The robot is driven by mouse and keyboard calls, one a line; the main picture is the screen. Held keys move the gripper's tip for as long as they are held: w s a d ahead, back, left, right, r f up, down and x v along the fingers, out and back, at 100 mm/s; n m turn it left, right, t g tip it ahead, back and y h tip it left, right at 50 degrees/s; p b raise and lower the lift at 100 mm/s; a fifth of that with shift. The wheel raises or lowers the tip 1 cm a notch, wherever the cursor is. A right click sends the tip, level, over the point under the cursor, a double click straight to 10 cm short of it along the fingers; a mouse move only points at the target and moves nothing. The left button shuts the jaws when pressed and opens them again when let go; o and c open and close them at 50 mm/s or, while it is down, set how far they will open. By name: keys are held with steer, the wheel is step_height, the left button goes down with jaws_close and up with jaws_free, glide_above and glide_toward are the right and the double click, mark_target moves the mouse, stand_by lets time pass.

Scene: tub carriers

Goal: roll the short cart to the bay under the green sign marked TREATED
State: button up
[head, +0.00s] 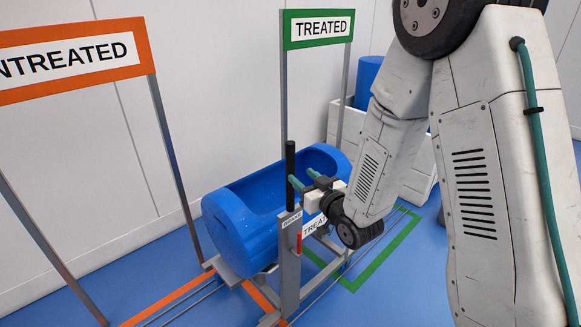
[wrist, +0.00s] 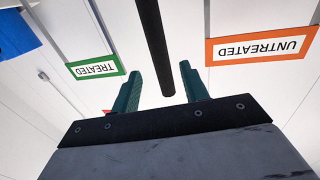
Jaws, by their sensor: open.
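The short cart has a grey upright frame (head: 290,262) carrying a blue tub (head: 232,225) and a vertical black handle (head: 291,163). A white plate reading TREATED, partly hidden by my arm, is on its near side. The green TREATED sign (head: 318,28) stands behind the tub, over a green-outlined floor bay (head: 385,252). The cart appears to straddle the orange and green floor lines; its wheels are hidden. My gripper (head: 305,180) is open at the black handle. In the wrist view, the handle (wrist: 154,45) lies between the teal fingers, apart from both.
An orange UNTREATED sign (head: 70,60) stands on grey posts at left, with orange floor lines (head: 170,300) and rails below. A white crate (head: 345,122) holding a blue drum (head: 367,75) stands at the back right. A white wall closes the rear.

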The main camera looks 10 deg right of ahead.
mark_target(293, 168)
steer(key=x, duration=0.7)
steer(key=shift+w+a, duration=0.1)
steer(key=shift+w, duration=0.05)
